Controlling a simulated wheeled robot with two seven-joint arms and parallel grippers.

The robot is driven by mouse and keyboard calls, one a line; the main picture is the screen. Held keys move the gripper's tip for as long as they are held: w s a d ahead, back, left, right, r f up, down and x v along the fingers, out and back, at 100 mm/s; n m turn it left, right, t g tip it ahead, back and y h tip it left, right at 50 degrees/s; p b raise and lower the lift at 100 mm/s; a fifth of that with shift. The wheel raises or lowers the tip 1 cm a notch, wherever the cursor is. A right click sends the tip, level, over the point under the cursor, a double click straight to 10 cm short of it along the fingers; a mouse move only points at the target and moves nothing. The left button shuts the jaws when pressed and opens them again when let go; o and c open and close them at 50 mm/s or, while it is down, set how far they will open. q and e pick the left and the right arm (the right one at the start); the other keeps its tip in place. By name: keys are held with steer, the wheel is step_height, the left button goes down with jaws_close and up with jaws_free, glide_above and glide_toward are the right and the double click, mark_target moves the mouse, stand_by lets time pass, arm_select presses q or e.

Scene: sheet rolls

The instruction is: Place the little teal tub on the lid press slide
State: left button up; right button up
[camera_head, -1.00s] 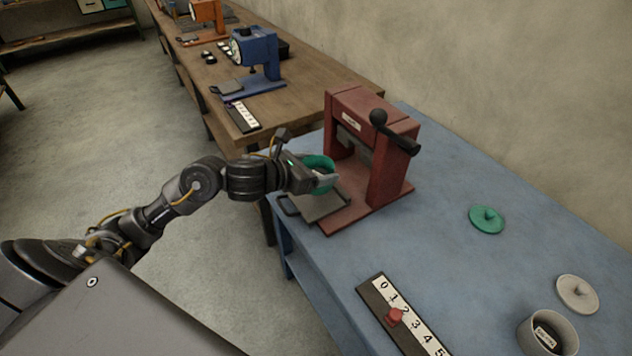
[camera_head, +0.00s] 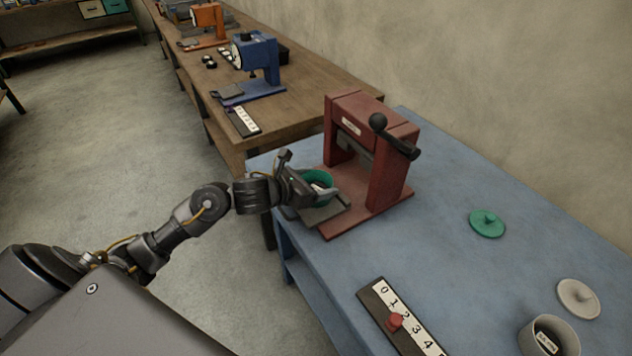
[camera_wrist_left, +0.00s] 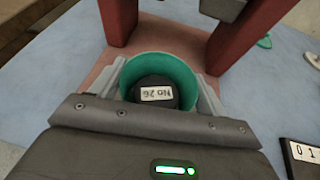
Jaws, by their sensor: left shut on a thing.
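The teal tub (camera_head: 318,181) is between the fingers of my left gripper (camera_head: 322,194), over the grey slide plate (camera_head: 322,213) at the front of the red lid press (camera_head: 366,160). In the left wrist view my left gripper (camera_wrist_left: 155,92) is shut on the tub (camera_wrist_left: 165,65), one finger on each side. A dark piece with a "No 26" label shows inside the tub. The gripper hides the tub's underside, so I cannot tell whether it touches the slide. My right gripper is not in view.
A teal lid (camera_head: 487,223), a pale lid (camera_head: 578,298) and a grey tub (camera_head: 548,338) sit on the blue table (camera_head: 450,260). A number strip with a red slider (camera_head: 395,321) lies in front. A wooden bench (camera_head: 300,110) with a blue press (camera_head: 258,65) stands behind.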

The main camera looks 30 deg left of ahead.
arm_select(q)
steer(key=o, duration=1)
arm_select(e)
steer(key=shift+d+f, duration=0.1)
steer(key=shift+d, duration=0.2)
arm_select(q)
steer(key=shift+r, duration=0.15)
steer(key=shift+s+a, duration=0.2)
steer(key=shift+s, duration=0.1)
steer(key=b+v, duration=0.1)
steer(key=v, duration=0.9)
steer(key=shift+s+a+r, duration=0.1)
steer(key=shift+s+r, duration=0.05)
steer(key=shift+s, duration=0.1)
steer(key=shift+s+a+r, duration=0.1)
steer(key=shift+s+r, duration=0.1)
steer(key=shift+s, duration=0.1)
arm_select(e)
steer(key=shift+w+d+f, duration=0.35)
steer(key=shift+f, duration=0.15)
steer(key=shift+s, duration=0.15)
